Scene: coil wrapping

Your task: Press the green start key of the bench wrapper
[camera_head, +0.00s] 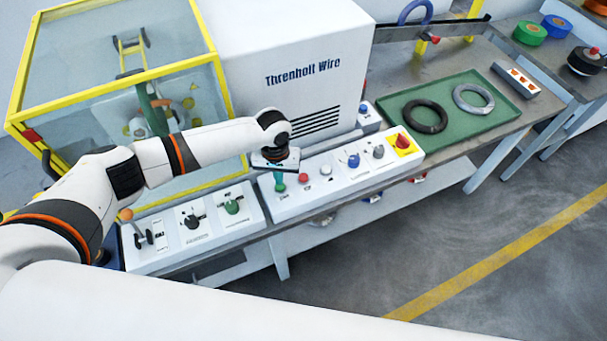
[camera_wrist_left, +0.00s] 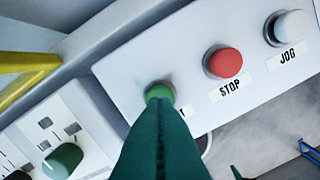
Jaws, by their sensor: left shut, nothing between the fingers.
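The green start key (camera_wrist_left: 160,90) shows in the left wrist view at the left end of a white panel, beside the red STOP key (camera_wrist_left: 224,62). My left gripper (camera_wrist_left: 159,104) is shut and empty, its green fingers together. The fingertips overlap the near side of the green key and hide part of it and most of its label. I cannot tell whether they touch or press it. In the head view the left gripper (camera_head: 280,184) points down over the left end of the wrapper's control panel (camera_head: 340,184), and the green key is hidden behind it. My right gripper is out of view.
A white JOG key (camera_wrist_left: 291,27) sits beyond STOP. A red emergency knob on yellow (camera_head: 403,143) is at the panel's right end. A second panel (camera_head: 190,225) with knobs and a lever lies left. The yellow-framed guard (camera_head: 120,85) stands behind my arm. A green tray (camera_head: 455,130) holds two coils.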

